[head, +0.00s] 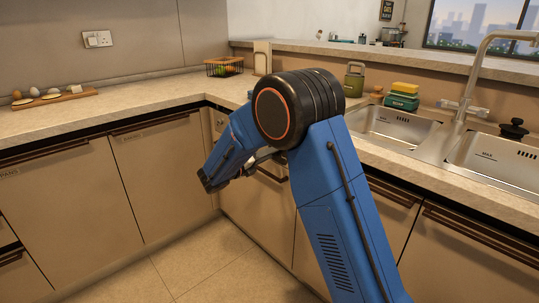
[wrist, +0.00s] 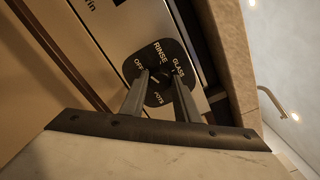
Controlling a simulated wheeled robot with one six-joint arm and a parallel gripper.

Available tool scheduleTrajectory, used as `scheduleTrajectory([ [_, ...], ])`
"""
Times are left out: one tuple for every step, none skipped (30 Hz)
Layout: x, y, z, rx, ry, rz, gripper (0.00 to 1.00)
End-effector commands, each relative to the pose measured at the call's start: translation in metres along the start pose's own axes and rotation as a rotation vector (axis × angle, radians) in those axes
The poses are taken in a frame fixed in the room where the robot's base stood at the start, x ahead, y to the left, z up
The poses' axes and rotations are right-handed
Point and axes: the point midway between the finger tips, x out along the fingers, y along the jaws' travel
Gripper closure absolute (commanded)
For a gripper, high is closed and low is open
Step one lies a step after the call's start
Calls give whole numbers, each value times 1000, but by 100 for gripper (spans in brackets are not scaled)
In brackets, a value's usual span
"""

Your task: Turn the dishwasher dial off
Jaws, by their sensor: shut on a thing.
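The dishwasher dial (wrist: 161,73) is a dark knob on a dark rounded plate, in the wrist view. The plate carries the words OFF, RINSE, GLASS and POTS. My gripper (wrist: 160,82) has one finger on each side of the knob and is shut on it. A small pale mark shows between the fingers, but I cannot tell for certain which word the knob points to. In the head view the dishwasher front (head: 252,212) stands right of the corner. My arm hides the dial there, and my fingertips cannot be made out.
A sink (head: 397,128) with a tall faucet (head: 470,85) is at right. A wire basket (head: 224,67) and a wooden board with eggs (head: 55,96) stand on the counter. The tiled floor (head: 205,262) at front is clear.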

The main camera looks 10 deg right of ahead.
Motion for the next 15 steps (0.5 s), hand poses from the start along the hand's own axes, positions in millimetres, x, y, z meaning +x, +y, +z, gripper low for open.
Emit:
scheduleTrajectory([
  [0, 1, -1, -22, 1, 2, 94],
  [0, 1, -1, -35, 1, 2, 94],
  [0, 1, -1, -49, 1, 2, 94],
  [0, 1, -1, -60, 1, 1, 94],
  [0, 1, -1, -69, 1, 1, 94],
  [0, 1, -1, -78, 1, 1, 94],
  [0, 1, -1, -86, 1, 1, 94],
  [0, 1, -1, -92, 1, 1, 94],
  [0, 1, -1, -98, 1, 1, 94],
  [0, 1, -1, -101, 1, 1, 94],
  [0, 1, -1, -104, 1, 1, 94],
  [0, 1, -1, -107, 1, 1, 94],
  [0, 1, -1, -109, 1, 1, 94],
  [0, 1, -1, -110, 1, 1, 94],
  [0, 1, -1, -111, 1, 1, 94],
])
